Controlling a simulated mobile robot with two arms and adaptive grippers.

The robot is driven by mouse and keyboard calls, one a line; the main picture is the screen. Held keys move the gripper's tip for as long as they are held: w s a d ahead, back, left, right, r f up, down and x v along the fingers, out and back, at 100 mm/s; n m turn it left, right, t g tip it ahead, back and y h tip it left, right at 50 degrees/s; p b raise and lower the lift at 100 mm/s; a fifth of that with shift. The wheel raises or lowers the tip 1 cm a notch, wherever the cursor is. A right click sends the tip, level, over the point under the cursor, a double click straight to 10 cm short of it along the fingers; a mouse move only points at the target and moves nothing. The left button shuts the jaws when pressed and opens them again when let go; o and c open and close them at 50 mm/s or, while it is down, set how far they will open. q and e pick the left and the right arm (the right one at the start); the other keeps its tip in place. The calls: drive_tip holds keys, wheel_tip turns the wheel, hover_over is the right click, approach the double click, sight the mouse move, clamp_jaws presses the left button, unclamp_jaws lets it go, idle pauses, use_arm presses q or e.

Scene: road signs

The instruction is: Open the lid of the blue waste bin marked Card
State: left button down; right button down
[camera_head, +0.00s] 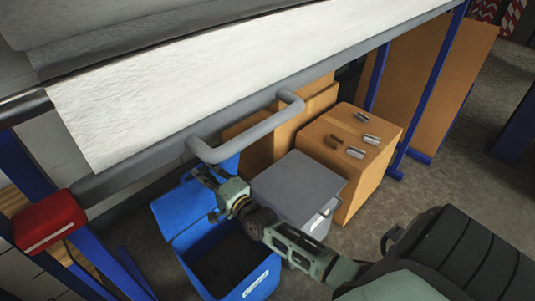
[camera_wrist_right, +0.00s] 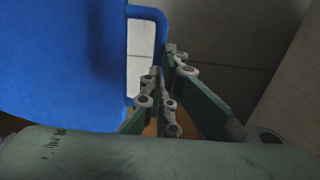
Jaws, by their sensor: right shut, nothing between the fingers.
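The blue waste bin (camera_head: 204,284) stands on the floor under the frame, and its dark inside shows. Its white label is too small to read. A blue panel, apparently its lid (camera_head: 178,208), stands raised at the bin's back edge. My right gripper (camera_head: 205,174) is shut and empty, beside the upper part of this panel. In the right wrist view, the blue lid (camera_wrist_right: 65,60) fills the left side, with a loop handle at its edge. My right gripper (camera_wrist_right: 164,68) is just right of that loop; I cannot tell whether they touch. My left gripper is out of view.
A grey bin (camera_head: 297,183) with a closed lid stands right of the blue bin. A grey rail with a handle (camera_head: 247,133) and a white sheet (camera_head: 215,75) hang close above my gripper.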

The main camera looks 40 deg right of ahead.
drive_tip(key=w, duration=0.2)
drive_tip(key=shift+w+a+r+b, duration=0.1)
drive_tip(key=shift+w+r+b, duration=0.2)
drive_tip(key=shift+w, duration=0.1)
drive_tip(key=shift+w+a+r, duration=0.1)
drive_tip(key=shift+w+r, duration=0.2)
drive_tip(key=shift+w, duration=0.55)
drive_tip(key=shift+s, duration=0.1)
